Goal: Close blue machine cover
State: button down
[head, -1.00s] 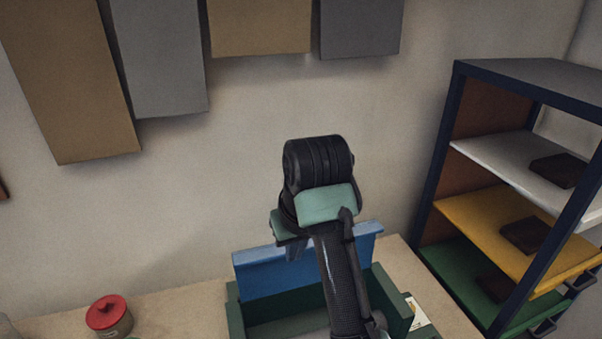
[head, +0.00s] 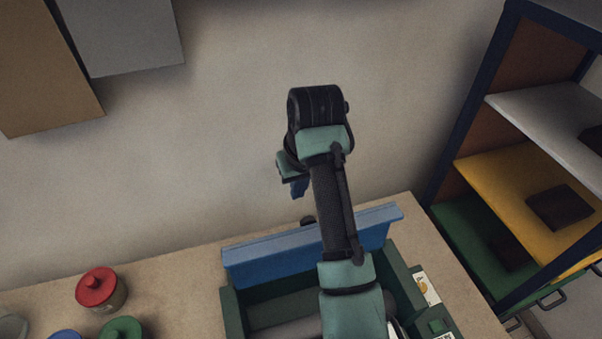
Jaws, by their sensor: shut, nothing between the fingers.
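The blue cover (head: 270,258) stands raised along the back edge of the dark green machine box (head: 234,312) at the bottom centre of the head view. The box's inside is open to view, with a grey rounded part in it. My arm reaches across the box and hides the middle of the cover. My gripper (head: 299,188) shows small and partly hidden below the wrist, above and beyond the cover's top edge. It is shut and empty. It appears apart from the cover, though its depth is hard to tell.
A red-lidded jar (head: 98,288), a green lid (head: 121,329) and a blue lid (head: 65,336) are on the table at left. A shelf unit (head: 468,110) stands at right. The wall (head: 220,130) is close behind the table.

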jog(key=shift+s+d+f+p, duration=0.3)
jog(key=shift+s+f+p, duration=0.45)
jog(key=shift+p, duration=0.15)
jog(key=shift+s+d+f+p, duration=0.25)
jog(key=shift+s+f+p, duration=0.45)
jog(key=shift+p, duration=0.15)
